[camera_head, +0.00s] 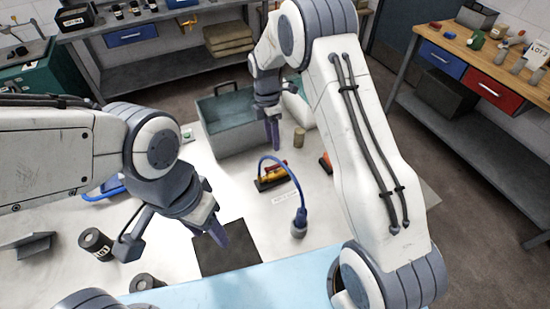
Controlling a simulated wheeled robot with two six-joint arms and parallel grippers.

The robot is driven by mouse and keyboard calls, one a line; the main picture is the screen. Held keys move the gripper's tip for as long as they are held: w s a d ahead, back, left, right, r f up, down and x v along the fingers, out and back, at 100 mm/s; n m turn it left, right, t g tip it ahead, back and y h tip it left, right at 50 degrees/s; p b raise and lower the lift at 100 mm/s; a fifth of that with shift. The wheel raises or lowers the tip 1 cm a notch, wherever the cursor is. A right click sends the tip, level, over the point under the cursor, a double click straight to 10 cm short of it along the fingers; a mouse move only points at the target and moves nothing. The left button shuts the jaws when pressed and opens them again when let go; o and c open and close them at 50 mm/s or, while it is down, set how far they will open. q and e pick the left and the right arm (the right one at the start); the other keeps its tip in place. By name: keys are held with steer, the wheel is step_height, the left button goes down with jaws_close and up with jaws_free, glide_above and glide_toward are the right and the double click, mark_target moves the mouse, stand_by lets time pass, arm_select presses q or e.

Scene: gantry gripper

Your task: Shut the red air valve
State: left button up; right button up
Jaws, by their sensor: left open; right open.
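A small valve unit (272,175) with a yellow body and a red part on top sits on a dark base in the middle of the white table. The red part is too small to tell its position. A blue hose (272,157) arches from beside it to a blue-grey fitting (299,222) nearer me. My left gripper (175,238) is open and empty, its fingers wide apart above the table, left of and nearer than the valve. My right gripper (272,128) is open, pointing down behind the valve, apart from it; its fingers overlap in this view.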

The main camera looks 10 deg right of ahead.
mark_target(276, 167)
steer(key=f+p, duration=0.1)
steer(key=f, duration=0.1)
steer(key=s+f+p, duration=0.1)
steer(key=f, duration=0.2)
steer(key=f+p, duration=0.1)
steer(key=f, duration=0.2)
steer(key=shift+s+d+p, duration=0.15)
steer(key=shift+s+p, duration=0.2)
steer(key=shift+s, duration=0.05)
steer(key=shift+s+f, duration=0.1)
steer(key=shift+f, duration=0.75)
jaws_close()
